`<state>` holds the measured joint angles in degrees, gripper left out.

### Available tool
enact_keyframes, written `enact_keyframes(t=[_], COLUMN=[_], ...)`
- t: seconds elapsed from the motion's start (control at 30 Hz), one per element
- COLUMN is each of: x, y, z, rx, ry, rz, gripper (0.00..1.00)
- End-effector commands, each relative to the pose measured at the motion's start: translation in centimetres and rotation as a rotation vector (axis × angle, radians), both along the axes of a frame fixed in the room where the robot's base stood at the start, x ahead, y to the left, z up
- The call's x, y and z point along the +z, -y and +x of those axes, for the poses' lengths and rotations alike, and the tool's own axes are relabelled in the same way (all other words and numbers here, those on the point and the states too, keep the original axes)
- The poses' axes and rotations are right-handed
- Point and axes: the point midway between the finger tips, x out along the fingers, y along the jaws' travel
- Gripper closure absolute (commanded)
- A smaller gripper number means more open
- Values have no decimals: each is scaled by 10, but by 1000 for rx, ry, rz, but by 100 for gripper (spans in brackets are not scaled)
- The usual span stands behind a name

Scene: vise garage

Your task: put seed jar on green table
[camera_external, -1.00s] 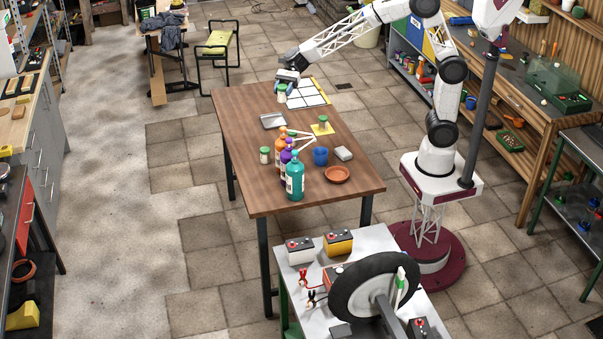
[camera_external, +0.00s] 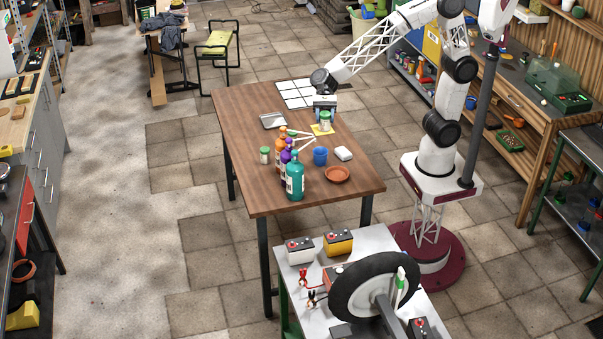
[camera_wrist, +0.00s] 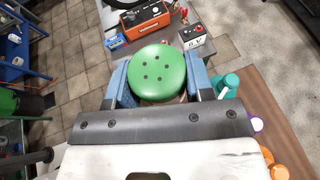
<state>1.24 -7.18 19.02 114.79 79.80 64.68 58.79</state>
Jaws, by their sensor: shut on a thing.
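My gripper (camera_external: 325,104) is shut on a jar with a round green lid (camera_wrist: 158,72); the lid has small dark holes. In the external view the clear jar (camera_external: 325,123) hangs below my gripper, over the yellow square (camera_external: 316,131) on the brown table (camera_external: 240,110). It hides most of that square and whatever stands there. A similar green-lidded jar (camera_external: 265,155) stands at the table's left side. A grey-topped table with green legs (camera_external: 285,318) stands at the front; another dark table with green legs (camera_external: 545,185) stands at the right.
Several bottles, including a teal one (camera_external: 295,182), stand near the brown table's middle. A blue cup (camera_external: 320,156), a white block (camera_external: 343,153) and a terracotta dish (camera_external: 337,174) are close by. The front table holds batteries (camera_external: 338,242) and a wheel (camera_external: 370,290).

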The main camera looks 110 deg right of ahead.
Motion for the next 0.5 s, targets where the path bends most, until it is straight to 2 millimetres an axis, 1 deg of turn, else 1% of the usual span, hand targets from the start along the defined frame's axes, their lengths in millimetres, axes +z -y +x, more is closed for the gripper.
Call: enact_keyframes(t=[0.03,0.1,0.27,0.5], x=[0,1,-1,-2], y=[-13,-28,-62,-107], z=[-8,-19,-45,-88], rx=[21,47,105,192], ry=[0,1,0,1], rz=[0,1,0,1], gripper=[76,76,76,76])
